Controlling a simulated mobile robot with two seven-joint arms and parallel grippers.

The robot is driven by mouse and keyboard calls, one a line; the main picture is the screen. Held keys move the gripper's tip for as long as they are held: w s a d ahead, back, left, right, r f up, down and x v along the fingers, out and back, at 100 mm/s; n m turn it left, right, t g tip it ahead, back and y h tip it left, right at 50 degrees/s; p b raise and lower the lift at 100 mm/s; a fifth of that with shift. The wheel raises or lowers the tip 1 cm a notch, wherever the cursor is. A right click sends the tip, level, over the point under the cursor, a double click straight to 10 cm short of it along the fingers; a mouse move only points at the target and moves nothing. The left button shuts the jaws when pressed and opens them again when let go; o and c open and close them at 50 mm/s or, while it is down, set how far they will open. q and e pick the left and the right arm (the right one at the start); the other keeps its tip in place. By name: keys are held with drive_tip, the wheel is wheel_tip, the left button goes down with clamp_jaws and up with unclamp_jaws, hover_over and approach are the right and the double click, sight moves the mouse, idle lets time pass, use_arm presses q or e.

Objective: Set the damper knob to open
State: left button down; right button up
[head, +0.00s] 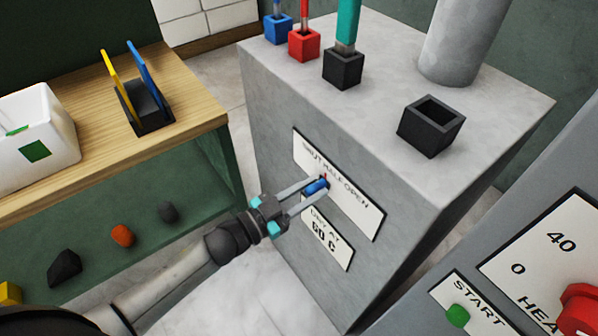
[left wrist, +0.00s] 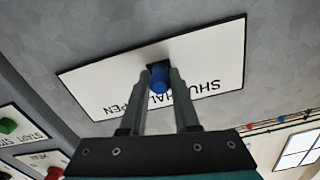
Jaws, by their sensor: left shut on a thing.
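The damper knob (head: 317,186) is a small blue knob on the front of the grey cabinet. It sits on a white plate (head: 362,212) lettered SHUT, HALF, OPEN. My left gripper (head: 312,190) reaches in from the lower left, its two fingers shut on the knob from both sides. In the left wrist view the blue knob (left wrist: 159,81) shows between the fingertips, in front of the plate (left wrist: 215,67). A small red mark shows at the knob in the head view. Which word the knob points at I cannot tell. My right gripper is not in view.
A second plate (head: 343,257) reading 60 C sits below the knob. Sockets with coloured handles and an empty black socket (head: 432,125) stand on the cabinet. At right is a panel with a green START button (head: 457,316) and red knob (head: 578,310). A wooden bench (head: 195,107) stands at left.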

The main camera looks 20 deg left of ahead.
sight(352, 208)
use_arm(q)
drive_tip(key=s+d, duration=0.1)
drive_tip(key=d, duration=0.1)
drive_tip(key=s+d+p, duration=0.1)
drive_tip(key=s+d, duration=0.2)
drive_tip(key=d, duration=0.1)
drive_tip(key=shift+s+d+p, duration=0.1)
drive_tip(key=shift+s+p, duration=0.3)
drive_tip(key=shift+s+d+f, duration=0.1)
drive_tip(key=shift+s+d, duration=0.05)
drive_tip(key=c, duration=0.7)
unclamp_jaws()
drive_tip(key=shift+o, duration=0.2)
drive_tip(key=shift+s+a, duration=0.3)
drive_tip(key=v, duration=1.4)
drive_tip(key=shift+s+p, duration=0.15)
drive_tip(key=shift+p, duration=0.15)
